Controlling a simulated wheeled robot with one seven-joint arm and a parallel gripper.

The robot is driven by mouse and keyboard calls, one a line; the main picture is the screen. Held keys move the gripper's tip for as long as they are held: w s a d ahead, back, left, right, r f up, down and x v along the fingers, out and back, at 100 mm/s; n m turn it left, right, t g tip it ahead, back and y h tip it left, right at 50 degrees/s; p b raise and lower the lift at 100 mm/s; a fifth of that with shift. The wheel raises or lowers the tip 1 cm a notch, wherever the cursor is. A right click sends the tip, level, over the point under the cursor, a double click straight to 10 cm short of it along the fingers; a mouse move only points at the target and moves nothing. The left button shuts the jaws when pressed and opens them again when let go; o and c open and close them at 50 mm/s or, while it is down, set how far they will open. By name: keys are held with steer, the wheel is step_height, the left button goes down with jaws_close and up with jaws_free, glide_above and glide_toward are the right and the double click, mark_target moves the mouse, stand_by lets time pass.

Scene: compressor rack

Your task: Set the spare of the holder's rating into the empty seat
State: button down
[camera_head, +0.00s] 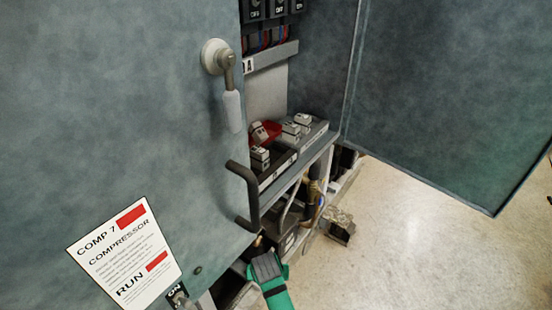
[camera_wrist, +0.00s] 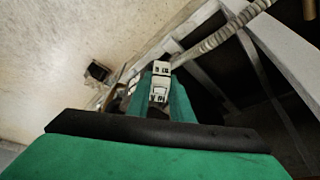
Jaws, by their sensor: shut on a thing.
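My green gripper (camera_head: 270,270) is low in front of the cabinet, below the shelf, in the head view. In the wrist view my gripper (camera_wrist: 165,92) is shut on a small white block (camera_wrist: 160,86) with dark markings too small to read. The block does not show clearly in the head view. On the shelf, similar white blocks stand in grey trays: one in the near tray (camera_head: 260,157) and several in the far tray (camera_head: 297,128). A red piece (camera_head: 264,133) lies tilted behind the near block. I cannot make out the empty seat or the holder's rating.
Another open door (camera_head: 450,90) stands at the right. Pipes and a brass fitting (camera_head: 314,193) are under the shelf (camera_head: 318,150). Floor is clear at lower right.

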steer(key=shift+a, duration=0.25)
steer(key=shift+s+f, duration=0.3)
steer(key=s+d+f, duration=0.3)
steer(key=s+f, duration=0.3)
steer(key=s, duration=0.1)
steer(key=shift+f, duration=0.15)
stand_by(0.9)
steer(key=shift+w, duration=0.1)
